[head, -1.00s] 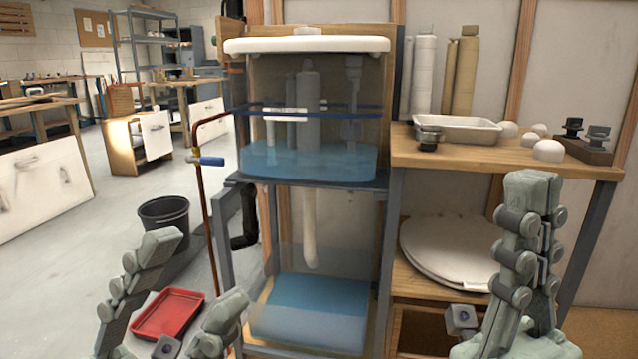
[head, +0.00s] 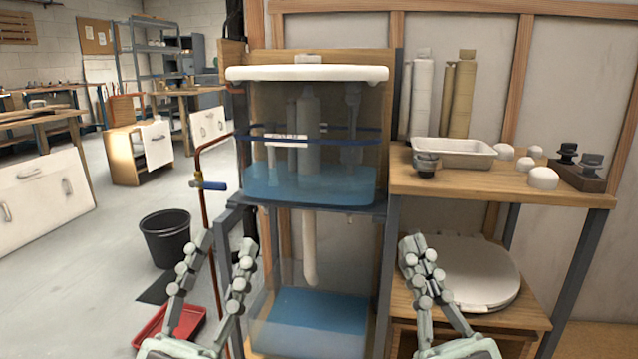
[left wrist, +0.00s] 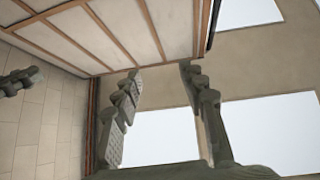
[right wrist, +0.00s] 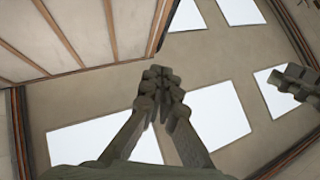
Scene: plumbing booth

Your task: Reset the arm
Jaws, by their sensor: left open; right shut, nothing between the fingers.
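My left gripper (head: 222,258) points upward in front of the lower left of the tank stand, its two fingers apart and nothing between them. Its spread fingers also show in the left wrist view (left wrist: 160,85). My right gripper (head: 412,246) points upward in front of the right shelf unit, its fingers together and empty. The right wrist view shows its fingertips (right wrist: 160,75) meeting, with ceiling light panels behind. The clear cistern tank (head: 310,184) with blue water and a white lid (head: 306,73) stands between and behind the grippers.
A wooden bench (head: 460,181) at right carries a metal tray (head: 453,153), white knobs and dark fittings. A toilet seat (head: 470,275) lies on the shelf below. A copper pipe with a blue-handled valve (head: 208,185), a black bucket (head: 166,238) and a red tray (head: 150,336) are at left.

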